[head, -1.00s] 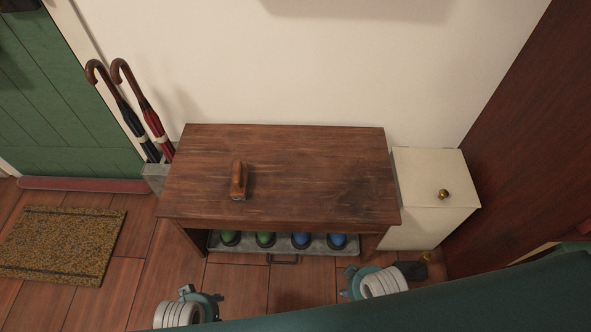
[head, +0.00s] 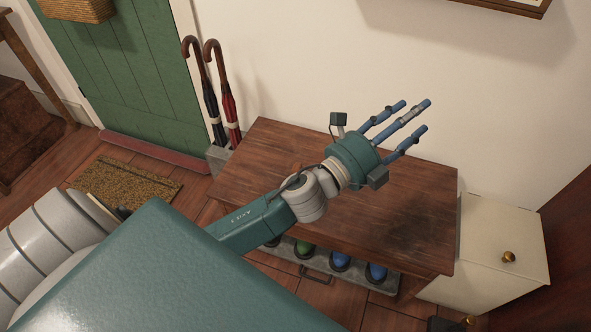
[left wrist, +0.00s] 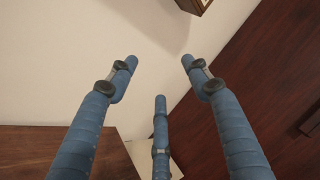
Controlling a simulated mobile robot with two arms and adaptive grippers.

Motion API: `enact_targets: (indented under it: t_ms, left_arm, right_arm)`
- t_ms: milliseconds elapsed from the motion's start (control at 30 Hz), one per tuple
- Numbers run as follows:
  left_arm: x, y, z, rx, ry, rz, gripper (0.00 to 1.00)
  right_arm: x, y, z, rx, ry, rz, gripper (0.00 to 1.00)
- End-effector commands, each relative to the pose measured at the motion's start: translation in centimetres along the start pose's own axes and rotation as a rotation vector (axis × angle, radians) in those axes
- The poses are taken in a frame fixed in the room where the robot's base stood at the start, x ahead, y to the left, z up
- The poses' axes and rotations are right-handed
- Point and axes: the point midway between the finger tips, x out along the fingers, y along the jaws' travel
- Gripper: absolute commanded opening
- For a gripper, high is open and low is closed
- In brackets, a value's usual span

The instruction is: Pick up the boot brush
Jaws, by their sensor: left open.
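The boot brush (head: 297,167) is on the wooden bench top (head: 264,142). Only a small brown bit of it shows, because my left forearm and wrist cover the rest. My left gripper (head: 412,115) is open and empty, with its three blue fingers spread. It is above the back right part of the bench, past the brush, and points up and to the right toward the wall. In the left wrist view the open fingers (left wrist: 159,75) have nothing between them, and the brush does not show. My right gripper is not in view.
Two umbrellas (head: 226,105) stand left of the bench. A cream cabinet (head: 495,255) with a brass knob stands at its right. A grey tray (head: 291,250) with green and blue items is under the bench. A framed thing (head: 508,6) hangs on the wall.

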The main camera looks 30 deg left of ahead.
Motion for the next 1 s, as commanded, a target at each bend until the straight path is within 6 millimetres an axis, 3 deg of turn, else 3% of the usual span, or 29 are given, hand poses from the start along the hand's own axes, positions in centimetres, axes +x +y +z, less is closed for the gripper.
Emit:
enact_targets:
  t_ms: [33,100,167,267,333,400,467,500,600,633,700,800,900,1000]
  left_arm:
    - [1.3,-3.2,-2.0,0.229,0.096,-0.135,0.49]
    - [1.6,-6.3,-5.7,0.55,0.227,-0.321,0.49]
    - [1.1,-7.3,-9.0,0.825,0.34,-0.476,0.49]
    - [-1.1,-5.4,-13.4,1.268,0.543,-0.728,0.49]
    - [-3.1,-1.8,-14.7,1.559,0.706,-0.898,0.49]
    - [-5.2,2.9,-14.0,1.819,0.894,-1.062,0.49]
    - [-7.0,7.3,-11.6,2.001,1.081,-1.191,0.49]
    - [-8.2,9.9,-9.3,2.097,1.213,-1.272,0.49]
    - [-11.0,14.9,-2.2,2.23,1.553,-1.434,0.49]
    - [-11.8,15.9,0.0,-2.23,-1.643,1.464,0.49]
    - [-13.5,17.4,4.7,-2.036,-1.685,1.401,0.49]
    - [-15.3,18.2,9.3,-1.851,-1.734,1.351,0.49]
    - [-16.3,18.5,11.7,-1.759,-1.764,1.329,0.49]
    - [-16.8,19.2,12.0,-1.73,-1.772,1.326,0.49]
  right_arm:
    - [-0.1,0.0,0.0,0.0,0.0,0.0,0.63]
    - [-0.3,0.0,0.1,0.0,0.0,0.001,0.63]
    - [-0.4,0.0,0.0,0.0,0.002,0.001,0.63]
    - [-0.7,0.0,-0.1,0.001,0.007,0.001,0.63]
    - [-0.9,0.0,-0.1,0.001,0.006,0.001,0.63]
    - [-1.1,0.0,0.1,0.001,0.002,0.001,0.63]
    - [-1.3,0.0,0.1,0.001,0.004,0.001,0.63]
    - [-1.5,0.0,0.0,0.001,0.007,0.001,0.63]
    - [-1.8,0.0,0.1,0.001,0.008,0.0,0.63]
    - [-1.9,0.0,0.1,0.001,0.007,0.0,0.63]
    - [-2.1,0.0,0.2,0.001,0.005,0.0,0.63]
    - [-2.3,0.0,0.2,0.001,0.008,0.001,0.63]
    - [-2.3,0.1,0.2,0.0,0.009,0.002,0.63]
    - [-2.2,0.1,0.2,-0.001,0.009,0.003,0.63]
